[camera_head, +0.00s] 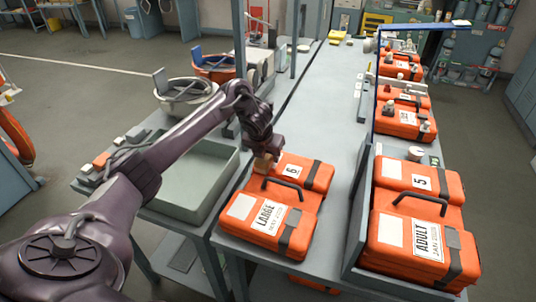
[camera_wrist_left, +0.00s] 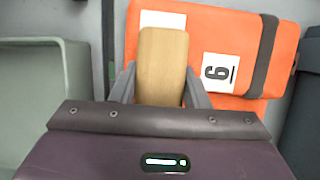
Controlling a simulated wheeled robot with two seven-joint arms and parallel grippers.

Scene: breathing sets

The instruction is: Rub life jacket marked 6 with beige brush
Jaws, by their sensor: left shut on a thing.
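The orange life jacket marked 6 (camera_head: 312,174) lies on the grey bench in the head view, with a black strap, a dark handle and a "LARGE" label. Its upper part also shows in the left wrist view (camera_wrist_left: 200,62), with the 6 label turned sideways. My left gripper (camera_head: 266,152) is shut on the beige brush (camera_wrist_left: 163,65), a wooden block, held over the jacket's upper left part near a white patch. The brush (camera_head: 263,163) is partly hidden by the gripper in the head view. I cannot tell whether it touches the jacket. My right gripper is not in view.
A grey-green open bin (camera_head: 190,180) stands left of the jacket. A divider panel (camera_head: 358,215) separates it from the orange life jacket marked 5 (camera_head: 420,215). More orange jackets (camera_head: 405,115) lie farther back. The bench middle (camera_head: 325,110) is clear.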

